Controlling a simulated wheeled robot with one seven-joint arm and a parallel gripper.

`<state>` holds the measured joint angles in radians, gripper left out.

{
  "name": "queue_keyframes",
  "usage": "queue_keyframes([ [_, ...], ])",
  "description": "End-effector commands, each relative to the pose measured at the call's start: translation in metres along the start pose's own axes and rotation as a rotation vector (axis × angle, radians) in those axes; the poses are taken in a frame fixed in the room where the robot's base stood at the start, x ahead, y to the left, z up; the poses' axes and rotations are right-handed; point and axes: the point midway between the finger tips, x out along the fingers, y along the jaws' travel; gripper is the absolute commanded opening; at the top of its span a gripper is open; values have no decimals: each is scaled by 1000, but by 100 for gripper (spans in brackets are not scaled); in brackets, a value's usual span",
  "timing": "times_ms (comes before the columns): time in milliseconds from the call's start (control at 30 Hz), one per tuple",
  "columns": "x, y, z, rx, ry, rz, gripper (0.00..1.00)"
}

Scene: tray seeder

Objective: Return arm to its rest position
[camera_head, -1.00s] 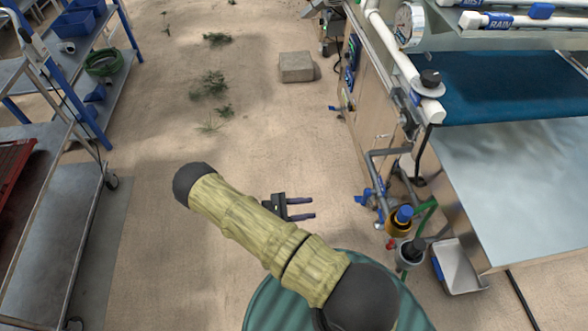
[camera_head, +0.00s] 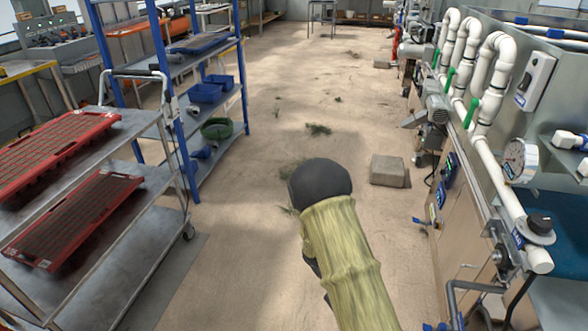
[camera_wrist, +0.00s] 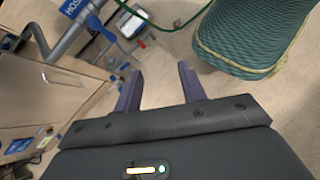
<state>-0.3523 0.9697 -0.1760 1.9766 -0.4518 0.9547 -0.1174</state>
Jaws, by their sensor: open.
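My gripper (camera_wrist: 163,88) shows in the wrist view with its two purple-grey fingers apart and nothing between them. Below the fingers, the wrist view shows floor and part of the machine's wooden side panel (camera_wrist: 40,110). In the head view my arm, in a yellow-green sleeve with a dark rounded joint, rises at the lower middle. The gripper's fingers are hidden behind it there; only a small dark part shows at the sleeve's left edge.
The seeder machine (camera_head: 520,160) with white pipes stands on the right. A cart (camera_head: 150,225) with red trays (camera_head: 55,150) and a blue shelf rack (camera_head: 185,120) stand on the left. A concrete block (camera_head: 388,170) lies on the floor. The aisle between is mostly clear.

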Motion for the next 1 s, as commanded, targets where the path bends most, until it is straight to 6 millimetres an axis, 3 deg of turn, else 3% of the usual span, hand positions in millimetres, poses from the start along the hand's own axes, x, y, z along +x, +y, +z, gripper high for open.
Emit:
queue_keyframes([
  [600,-84,-17,90,425,611,-282,41],
  [1000,-112,-24,140,667,892,-358,41],
])
